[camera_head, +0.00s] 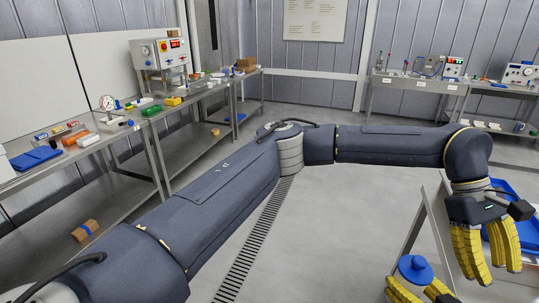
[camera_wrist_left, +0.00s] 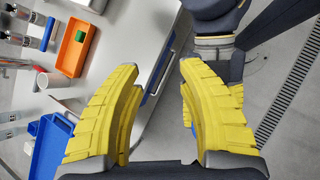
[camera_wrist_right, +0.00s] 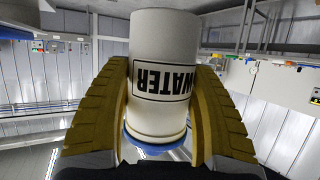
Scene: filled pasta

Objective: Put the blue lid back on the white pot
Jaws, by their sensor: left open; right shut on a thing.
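The white pot (camera_wrist_right: 163,60), labelled WATER, appears upside down in the right wrist view, between the two fingers of my right gripper (camera_wrist_right: 160,115). The right gripper is shut on the pot. The blue lid (camera_head: 415,268) shows from above in the head view, with a knob on top. Its blue rim (camera_wrist_right: 155,148) sits at the pot's end in the right wrist view. I cannot tell whether it is fully seated. My left gripper (camera_head: 485,265) is open and empty, to the right of the lid, fingers pointing down. The right gripper's fingers are partly cut off in the head view.
A white worktop (camera_wrist_left: 125,50) lies beside my left gripper, with an orange tray (camera_wrist_left: 77,45) holding a green block, a blue bin (camera_wrist_left: 50,150) and a small white cup (camera_wrist_left: 42,80). Benches with instruments stand along the walls. A floor drain (camera_head: 250,245) crosses the open floor.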

